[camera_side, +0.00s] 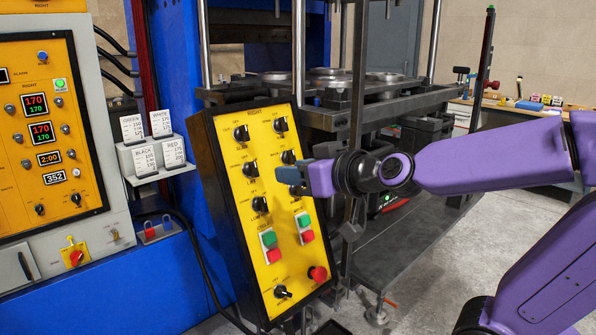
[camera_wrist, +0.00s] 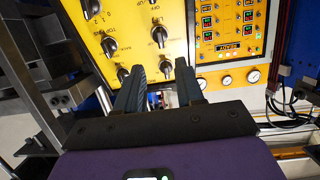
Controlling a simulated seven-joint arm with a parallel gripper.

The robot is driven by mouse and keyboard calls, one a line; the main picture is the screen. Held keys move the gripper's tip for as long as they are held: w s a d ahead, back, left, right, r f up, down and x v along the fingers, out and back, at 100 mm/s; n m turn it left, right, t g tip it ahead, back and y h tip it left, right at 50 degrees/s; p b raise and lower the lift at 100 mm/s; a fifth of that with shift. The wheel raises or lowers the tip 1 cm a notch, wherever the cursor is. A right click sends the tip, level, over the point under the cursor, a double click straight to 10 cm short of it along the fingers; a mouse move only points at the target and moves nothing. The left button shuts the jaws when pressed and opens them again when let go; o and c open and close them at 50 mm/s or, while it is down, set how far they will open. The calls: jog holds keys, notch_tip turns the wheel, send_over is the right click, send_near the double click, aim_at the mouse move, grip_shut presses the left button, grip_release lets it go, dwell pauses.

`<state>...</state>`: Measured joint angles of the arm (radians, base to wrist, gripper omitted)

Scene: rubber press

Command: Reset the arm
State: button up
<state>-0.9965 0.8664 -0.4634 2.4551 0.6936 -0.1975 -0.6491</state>
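My purple arm reaches in from the right in the side view. My gripper (camera_side: 300,178) is in front of the yellow press control panel (camera_side: 270,220), among its black knobs. In the wrist view my gripper (camera_wrist: 158,70) shows two dark fingers apart with nothing between them. The same yellow panel (camera_wrist: 135,20) is ahead of the fingers, with several black knobs close above the fingertips. I cannot tell whether a finger touches the panel.
The press frame (camera_side: 360,115) with round metal plates stands behind the panel. A left cabinet (camera_side: 95,145) has red and green displays. White label cards (camera_side: 145,158) sit on a small shelf. A workbench (camera_side: 530,107) with small items is at the back right. Grey floor (camera_side: 440,270) shows below my arm.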

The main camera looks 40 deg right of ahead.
dwell(0.3)
jog(key=s+a+f+n+g+y, duration=0.4)
jog(key=a+f+n+g+y, duration=0.3)
jog(key=f, duration=0.3)
jog(key=s+d+f+n+g+h, duration=0.2)
jog(key=s+d+f+g+h, duration=0.1)
jog(key=s+d, duration=0.4)
jog(key=s+d+f+n+g+h, duration=0.3)
jog(key=s+d, duration=0.5)
jog(key=s, duration=0.6)
notch_tip(320, 180, down, 2)
jog(key=shift+f+n+g+h, duration=0.15)
jog(key=shift+n+g+h, duration=0.15)
jog(key=shift+g, duration=0.6)
jog(key=shift+w+a, duration=0.1)
jog(key=shift+a, duration=0.05)
dwell(0.3)
